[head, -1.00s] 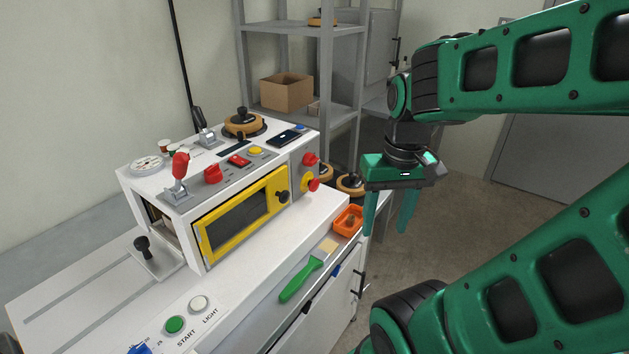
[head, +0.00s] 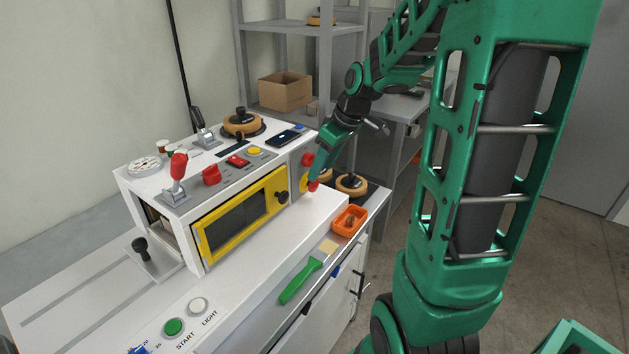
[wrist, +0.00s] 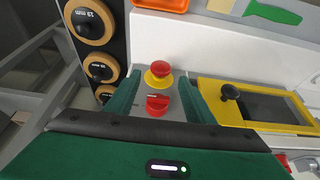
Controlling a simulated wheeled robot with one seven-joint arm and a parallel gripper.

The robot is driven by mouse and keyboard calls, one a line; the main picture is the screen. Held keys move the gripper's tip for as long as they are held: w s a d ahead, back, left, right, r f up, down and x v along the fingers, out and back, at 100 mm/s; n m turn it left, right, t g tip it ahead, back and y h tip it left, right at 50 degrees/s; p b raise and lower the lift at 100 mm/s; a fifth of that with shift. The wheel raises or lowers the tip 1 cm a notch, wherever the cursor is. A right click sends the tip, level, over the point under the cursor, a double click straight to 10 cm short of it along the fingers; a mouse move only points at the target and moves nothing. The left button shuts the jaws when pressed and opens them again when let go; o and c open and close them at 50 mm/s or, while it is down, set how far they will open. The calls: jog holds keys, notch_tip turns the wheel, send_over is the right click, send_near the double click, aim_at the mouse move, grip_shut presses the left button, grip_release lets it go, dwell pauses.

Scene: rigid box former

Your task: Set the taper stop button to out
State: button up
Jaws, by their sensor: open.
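On the machine's right-hand panel is a red mushroom button on a yellow base (head: 313,187), which looks like the stop button. It also shows in the wrist view (wrist: 161,70). Whether it is in or out cannot be told. A red knob (wrist: 157,104) sits beside it on the same panel, higher up in the head view (head: 307,159). My gripper (head: 314,176) is open and empty in front of this panel. In the wrist view its fingers (wrist: 159,84) flank the button and knob on both sides. Contact cannot be made out, and the fingers partly cover the panel.
The yellow-framed door (head: 240,216) with a black knob (head: 281,198) is close beside the panel. An orange tray (head: 350,219) and a green-handled scraper (head: 300,280) lie on the bench ledge. Round black-and-tan parts (wrist: 93,24) stand on a dark rack nearby.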

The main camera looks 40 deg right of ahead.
aim_at(312, 184)
jog(key=x, duration=0.6)
jog(key=shift+s, duration=0.1)
